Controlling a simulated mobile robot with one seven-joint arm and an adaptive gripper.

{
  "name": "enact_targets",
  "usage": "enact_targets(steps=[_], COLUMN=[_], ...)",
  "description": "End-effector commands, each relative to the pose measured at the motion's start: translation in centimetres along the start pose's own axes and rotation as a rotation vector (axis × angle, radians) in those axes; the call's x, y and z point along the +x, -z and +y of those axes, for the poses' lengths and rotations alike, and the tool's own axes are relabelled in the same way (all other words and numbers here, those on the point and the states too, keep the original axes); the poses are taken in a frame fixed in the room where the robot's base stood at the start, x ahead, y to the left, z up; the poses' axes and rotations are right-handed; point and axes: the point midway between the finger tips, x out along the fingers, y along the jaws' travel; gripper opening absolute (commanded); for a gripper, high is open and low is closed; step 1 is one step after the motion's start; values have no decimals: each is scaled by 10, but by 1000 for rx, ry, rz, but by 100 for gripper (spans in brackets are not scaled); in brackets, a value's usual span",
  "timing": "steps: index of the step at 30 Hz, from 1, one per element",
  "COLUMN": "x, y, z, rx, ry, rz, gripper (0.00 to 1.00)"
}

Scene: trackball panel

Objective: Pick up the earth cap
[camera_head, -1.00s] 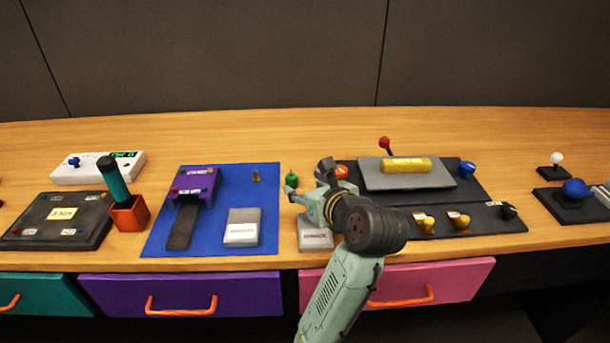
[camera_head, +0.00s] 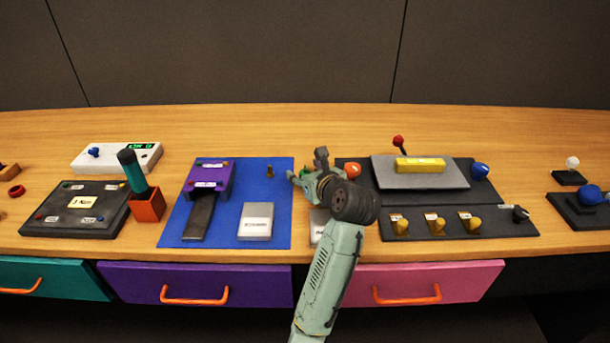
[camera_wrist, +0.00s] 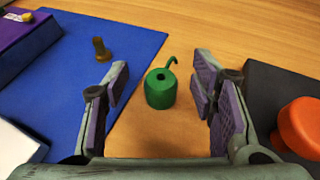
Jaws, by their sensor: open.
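The earth cap, seen as a small green cylinder with a dark hole on top and a thin curled green tail (camera_wrist: 160,90), stands upright on the bare wood in the wrist view. My gripper (camera_wrist: 163,80) is open, with one purple-padded finger on each side of the cap and a visible gap on both sides. I cannot tell whether its tips are down at the cap's height. In the head view my gripper (camera_head: 308,168) hides the cap.
A blue mat (camera_head: 275,220) with a small brass post (camera_head: 270,171) lies left of the cap. A dark panel with an orange-red knob (camera_wrist: 302,125) is close on the right. A light grey block (camera_head: 318,228) stands in front, partly behind my arm. Bare wood lies behind.

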Motion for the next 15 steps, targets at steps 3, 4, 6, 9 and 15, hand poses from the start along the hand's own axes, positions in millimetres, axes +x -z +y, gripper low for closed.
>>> enact_targets(steps=[3, 4, 6, 9, 15], x=[0, 0, 0, 0, 0], y=[0, 0, 0, 0, 0], z=[0, 0, 0, 0, 0], rx=[0, 0, 0, 0, 0], ry=[0, 0, 0, 0, 0], rz=[0, 0, 0, 0, 0], gripper=[52, 52, 47, 41, 27])
